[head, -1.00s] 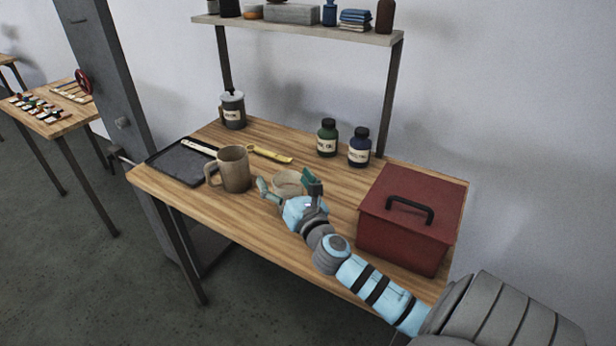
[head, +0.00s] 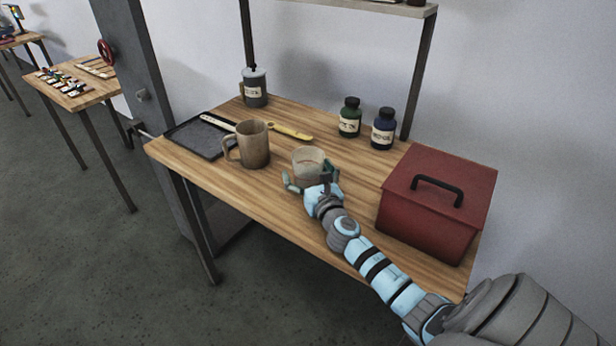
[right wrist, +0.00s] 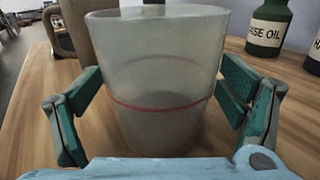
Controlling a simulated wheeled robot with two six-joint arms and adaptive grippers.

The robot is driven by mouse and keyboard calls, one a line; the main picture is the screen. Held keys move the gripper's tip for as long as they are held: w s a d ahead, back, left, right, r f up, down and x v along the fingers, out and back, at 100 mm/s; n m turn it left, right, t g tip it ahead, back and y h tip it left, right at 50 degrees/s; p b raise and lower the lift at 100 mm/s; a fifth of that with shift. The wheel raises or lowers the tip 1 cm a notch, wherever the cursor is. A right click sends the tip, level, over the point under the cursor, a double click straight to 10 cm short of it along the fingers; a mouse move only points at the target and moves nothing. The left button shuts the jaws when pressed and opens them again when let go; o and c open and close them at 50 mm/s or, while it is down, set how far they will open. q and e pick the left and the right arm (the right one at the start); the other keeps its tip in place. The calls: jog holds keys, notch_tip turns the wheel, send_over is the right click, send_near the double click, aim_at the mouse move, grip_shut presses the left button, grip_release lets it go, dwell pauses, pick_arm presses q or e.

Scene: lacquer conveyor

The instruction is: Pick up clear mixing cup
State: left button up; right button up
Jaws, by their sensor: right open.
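The clear mixing cup (head: 308,160) stands upright on the wooden table in the head view. In the right wrist view the cup (right wrist: 158,75) fills the middle, with a red line around it. My right gripper (head: 312,182) is open, its green fingers on either side of the cup. In the right wrist view the gripper (right wrist: 160,115) shows a finger left and right of the cup; the fingers look apart from its wall. My left gripper is not in view.
A brown mug (head: 254,145) stands left of the cup. A dark tray (head: 196,138) and a yellow-handled tool (head: 290,132) lie behind. Green (head: 349,118) and blue (head: 384,129) bottles stand at the back. A red box (head: 432,205) stands on the right.

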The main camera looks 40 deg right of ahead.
jog(key=shift+r, duration=0.1)
jog(key=shift+s, duration=0.1)
jog(key=c, duration=1.3)
jog(key=shift+r, duration=0.1)
jog(key=shift+c, duration=0.2)
